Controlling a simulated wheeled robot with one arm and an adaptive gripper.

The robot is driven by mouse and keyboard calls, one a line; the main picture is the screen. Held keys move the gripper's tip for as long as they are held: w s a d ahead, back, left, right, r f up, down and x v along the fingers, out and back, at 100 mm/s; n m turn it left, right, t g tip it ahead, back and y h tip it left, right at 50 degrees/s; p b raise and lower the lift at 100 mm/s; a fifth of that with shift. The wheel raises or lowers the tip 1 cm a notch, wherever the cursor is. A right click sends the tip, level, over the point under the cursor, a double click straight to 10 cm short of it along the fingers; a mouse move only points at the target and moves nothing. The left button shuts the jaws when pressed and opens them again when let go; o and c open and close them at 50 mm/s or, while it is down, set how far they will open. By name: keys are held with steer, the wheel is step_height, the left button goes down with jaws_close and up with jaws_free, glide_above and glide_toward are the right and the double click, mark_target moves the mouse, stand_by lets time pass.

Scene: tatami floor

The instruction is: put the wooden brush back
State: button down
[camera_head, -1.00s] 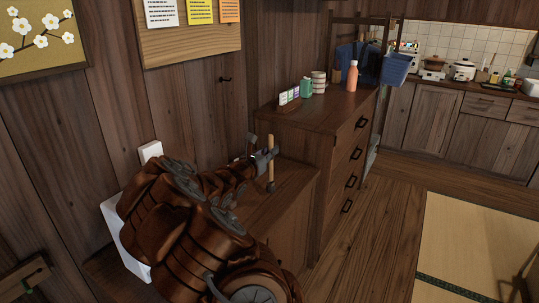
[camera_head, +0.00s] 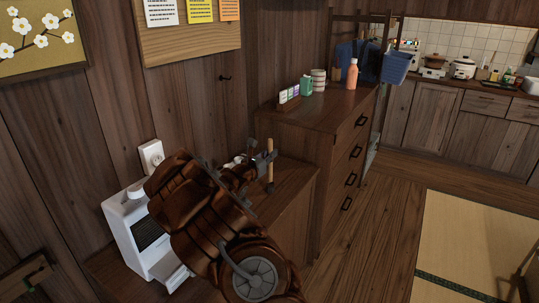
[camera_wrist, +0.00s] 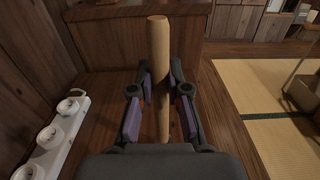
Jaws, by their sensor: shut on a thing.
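The wooden brush shows as a plain light-brown stick (camera_head: 270,148), nearly upright, over the low wooden cabinet (camera_head: 290,182) beside the wall. My gripper (camera_head: 264,161) is shut on it. In the wrist view the brush handle (camera_wrist: 160,65) stands between the two fingers of my gripper (camera_wrist: 160,95), its top end rising above them. Its lower end is partly hidden in the wrist view, and I cannot make out bristles. A dark hook (camera_head: 226,78) is on the wooden wall, up and left of the brush, with nothing hanging on it.
A white strip with round sockets or knobs (camera_wrist: 51,138) lies left of my gripper. A taller drawer chest (camera_head: 325,120) stands right behind, bearing an orange bottle (camera_head: 352,74) and a cup (camera_head: 318,80). A white appliance (camera_head: 118,222) is at left.

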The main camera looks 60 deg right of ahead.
steer(key=shift+f, duration=0.15)
steer(key=c, duration=1.2)
jaws_free()
steer(key=shift+o, duration=0.2)
steer(key=a, duration=1.2)
steer(key=shift+s+r+b, duration=0.2)
steer(key=shift+s+b, duration=0.05)
steer(key=shift+b, duration=0.1)
